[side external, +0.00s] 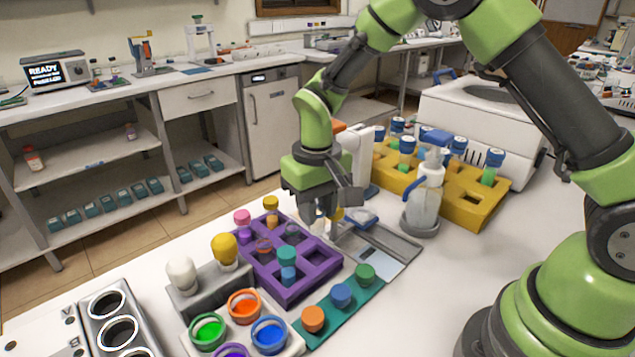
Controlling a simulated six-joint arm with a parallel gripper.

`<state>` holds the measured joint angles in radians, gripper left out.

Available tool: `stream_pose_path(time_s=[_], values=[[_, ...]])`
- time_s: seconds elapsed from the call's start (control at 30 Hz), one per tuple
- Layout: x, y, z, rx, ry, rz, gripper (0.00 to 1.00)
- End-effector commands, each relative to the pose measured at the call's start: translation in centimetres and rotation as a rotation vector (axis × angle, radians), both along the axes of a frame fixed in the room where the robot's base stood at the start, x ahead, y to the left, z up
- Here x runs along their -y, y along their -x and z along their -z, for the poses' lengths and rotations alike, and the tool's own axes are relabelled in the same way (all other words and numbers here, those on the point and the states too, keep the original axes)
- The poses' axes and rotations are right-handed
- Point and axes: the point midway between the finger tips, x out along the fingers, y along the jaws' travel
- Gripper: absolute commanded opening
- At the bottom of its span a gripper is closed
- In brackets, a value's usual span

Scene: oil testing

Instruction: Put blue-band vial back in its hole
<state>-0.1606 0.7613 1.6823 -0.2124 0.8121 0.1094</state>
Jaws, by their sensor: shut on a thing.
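My gripper (326,207) points down just beyond the far right edge of the purple rack (292,295). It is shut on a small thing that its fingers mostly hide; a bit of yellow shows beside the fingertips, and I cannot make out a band. The rack has several square holes, some empty. In it stand a pink-capped vial (243,217), a yellow-capped vial (271,203) and a teal-capped vial (287,254) with blue below its cap.
A grey tray (392,244) lies right of the rack, with a clear bottle (428,193) beyond it. A yellow tube rack (468,207) stands behind. Open colour pots (244,305) and a grey stand (200,290) are at the front.

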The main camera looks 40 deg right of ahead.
Motion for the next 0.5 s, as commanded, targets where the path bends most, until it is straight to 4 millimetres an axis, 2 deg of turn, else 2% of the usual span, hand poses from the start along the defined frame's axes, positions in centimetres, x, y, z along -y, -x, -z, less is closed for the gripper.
stream_pose_path(time_s=[0.5], values=[[0.0, 0.0, 2.7, 0.0, 0.0, 0.001, 0.02]])
